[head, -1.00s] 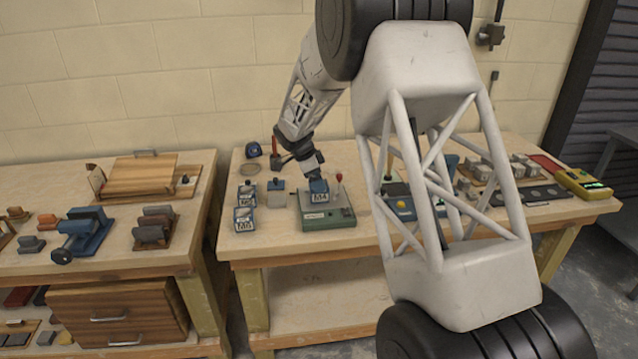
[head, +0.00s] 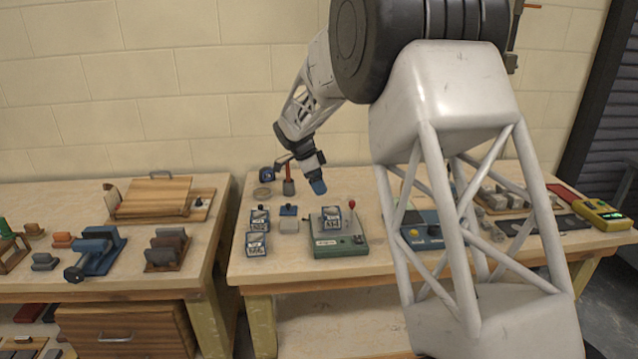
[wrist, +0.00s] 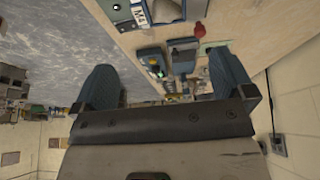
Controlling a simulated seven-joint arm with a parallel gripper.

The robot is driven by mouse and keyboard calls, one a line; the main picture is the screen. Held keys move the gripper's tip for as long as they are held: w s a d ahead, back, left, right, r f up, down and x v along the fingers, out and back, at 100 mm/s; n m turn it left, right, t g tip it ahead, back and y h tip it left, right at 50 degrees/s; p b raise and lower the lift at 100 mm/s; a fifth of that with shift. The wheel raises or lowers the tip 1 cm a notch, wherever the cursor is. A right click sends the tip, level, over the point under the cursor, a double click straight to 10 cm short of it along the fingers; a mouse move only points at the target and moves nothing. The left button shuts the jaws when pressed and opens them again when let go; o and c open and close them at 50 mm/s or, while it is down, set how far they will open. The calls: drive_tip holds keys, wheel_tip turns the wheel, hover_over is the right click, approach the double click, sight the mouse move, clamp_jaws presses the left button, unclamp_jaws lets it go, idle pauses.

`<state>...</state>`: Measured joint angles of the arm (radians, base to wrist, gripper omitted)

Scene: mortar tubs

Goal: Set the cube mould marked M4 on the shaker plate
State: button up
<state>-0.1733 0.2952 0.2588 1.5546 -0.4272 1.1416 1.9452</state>
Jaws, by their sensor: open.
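A red knob (head: 352,204) stands up at the shaker's back right. A blue device (head: 422,232) sits to the right, partly behind my arm.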

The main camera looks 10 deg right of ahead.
idle(0.6)
drive_tip(key=s+d+r+n+y, duration=0.1)
drive_tip(key=s+d+r+n, duration=0.2)
drive_tip(key=s, duration=0.6)
drive_tip(key=s+d+r+n+t, duration=0.1)
drive_tip(key=s+d+r+n, duration=0.15)
drive_tip(key=s+r, duration=0.45)
drive_tip(key=s+d+r+n+y, duration=0.1)
drive_tip(key=s+r+n, duration=0.15)
drive_tip(key=s, duration=0.95)
drive_tip(key=s+f+n, duration=0.1)
drive_tip(key=s+n, duration=0.2)
drive_tip(key=s, duration=0.6)
drive_tip(key=s+d+f+n+t+y, duration=0.1)
drive_tip(key=s+f+n, duration=0.1)
drive_tip(key=s, duration=0.8)
drive_tip(key=s+d+f+n+y, duration=0.1)
drive_tip(key=s+n, duration=0.3)
drive_tip(key=s, duration=0.6)
drive_tip(key=shift+d+f+n+t, duration=0.15)
drive_tip(key=shift+f+n+t, duration=0.2)
drive_tip(key=shift+f, duration=0.3)
